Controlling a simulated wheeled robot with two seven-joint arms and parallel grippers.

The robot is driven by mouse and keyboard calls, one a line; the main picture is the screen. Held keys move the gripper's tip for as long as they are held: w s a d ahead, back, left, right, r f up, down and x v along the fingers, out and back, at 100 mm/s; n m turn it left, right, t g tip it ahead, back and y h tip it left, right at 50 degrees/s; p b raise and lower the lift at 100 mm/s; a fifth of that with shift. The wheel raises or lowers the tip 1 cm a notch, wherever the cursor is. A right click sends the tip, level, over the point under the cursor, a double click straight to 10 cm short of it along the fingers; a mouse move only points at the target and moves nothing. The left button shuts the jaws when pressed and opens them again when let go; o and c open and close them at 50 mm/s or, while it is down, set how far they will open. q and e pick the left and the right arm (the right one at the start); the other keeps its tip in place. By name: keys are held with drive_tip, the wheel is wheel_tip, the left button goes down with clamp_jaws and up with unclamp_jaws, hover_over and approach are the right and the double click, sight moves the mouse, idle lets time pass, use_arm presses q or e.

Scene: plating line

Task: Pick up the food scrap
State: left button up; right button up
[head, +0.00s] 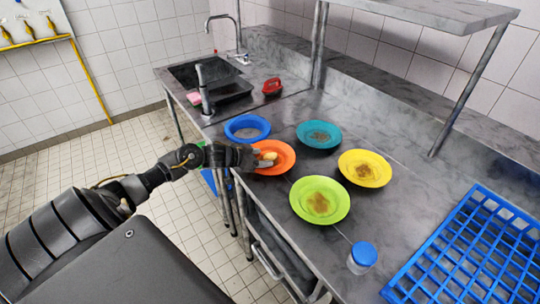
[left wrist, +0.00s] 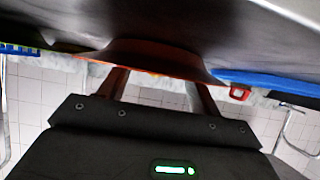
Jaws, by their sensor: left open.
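The food scrap (head: 268,155), a small yellowish-orange lump, shows on the orange plate (head: 283,166) in the head view. My left gripper (head: 259,158) reaches in from the left over the rim of that plate, with its tips close beside the scrap. I cannot tell whether they touch it. In the left wrist view the picture is upside down; the two fingers of my left gripper (left wrist: 158,80) stand apart at the orange plate (left wrist: 150,55). The scrap is mostly hidden there. My right gripper is in neither view.
A blue plate (head: 247,120), a teal plate (head: 318,125), a yellow plate (head: 378,155) and a green plate (head: 337,213) surround the spot. A blue-capped jar (head: 362,257) and a blue rack (head: 470,275) lie to the right. A sink (head: 225,95) is behind.

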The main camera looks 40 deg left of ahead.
use_arm(q)
drive_tip(key=shift+x, duration=1.1)
drive_tip(key=c, duration=1)
drive_tip(key=shift+r, duration=0.2)
